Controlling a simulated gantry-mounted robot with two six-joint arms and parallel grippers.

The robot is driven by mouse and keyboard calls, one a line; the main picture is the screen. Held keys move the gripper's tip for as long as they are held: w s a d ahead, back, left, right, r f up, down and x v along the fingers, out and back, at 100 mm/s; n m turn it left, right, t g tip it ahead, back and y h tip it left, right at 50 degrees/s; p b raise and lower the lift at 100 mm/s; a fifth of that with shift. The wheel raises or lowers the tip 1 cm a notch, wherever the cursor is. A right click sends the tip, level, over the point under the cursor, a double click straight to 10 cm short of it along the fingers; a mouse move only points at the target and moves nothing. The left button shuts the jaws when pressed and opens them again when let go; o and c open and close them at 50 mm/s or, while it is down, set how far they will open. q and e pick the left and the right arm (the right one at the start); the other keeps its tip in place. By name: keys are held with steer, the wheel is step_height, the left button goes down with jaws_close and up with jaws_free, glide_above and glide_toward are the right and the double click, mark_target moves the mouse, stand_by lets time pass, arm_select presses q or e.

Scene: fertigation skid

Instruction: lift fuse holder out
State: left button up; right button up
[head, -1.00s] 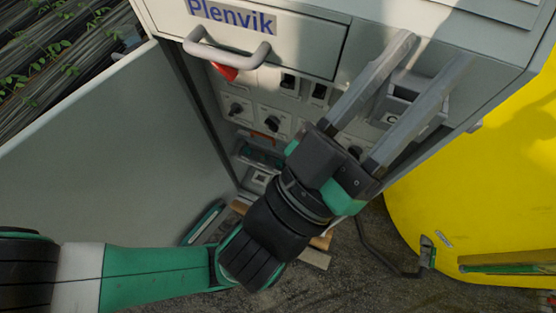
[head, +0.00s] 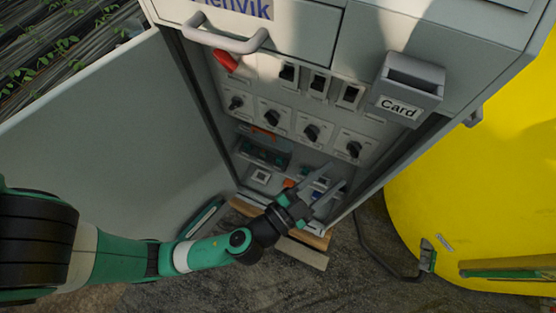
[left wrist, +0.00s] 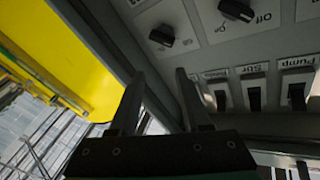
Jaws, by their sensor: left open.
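The open grey cabinet (head: 330,35) holds the task's parts, but I cannot tell for sure which one is the fuse holder. Low inside it, small parts show: a white square fitting (head: 261,177), an orange piece (head: 289,183) and a blue-marked piece (head: 321,183), partly hidden by my fingers. My left gripper (head: 333,180) is open and reaches into the lower right of the cabinet, in front of these parts. In the left wrist view its two fingers (left wrist: 160,74) are apart with nothing seen between them. My right gripper is not in view.
Rotary knobs (head: 312,132) and rocker switches (head: 319,83) sit above the gripper. A card holder (head: 405,90) juts from the cabinet front. The open door (head: 100,130) stands at left, a yellow tank (head: 460,170) at right. Wooden boards (head: 310,238) lie below the cabinet.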

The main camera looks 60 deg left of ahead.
arm_select(q)
steer(key=s+a+f+n+g+y, duration=0.2)
steer(key=a+f+n+g+y, duration=0.15)
steer(key=a+f, duration=0.8)
steer(key=n+g+y, duration=0.1)
steer(key=n+g, duration=0.4)
steer(key=n, duration=0.2)
glide_toward(262, 153)
steer(key=shift+b+x, duration=0.65)
steer(key=shift+x, duration=3.85)
steer(key=shift+s, duration=0.1)
jaws_close()
steer(key=shift+r+p, duration=1.2)
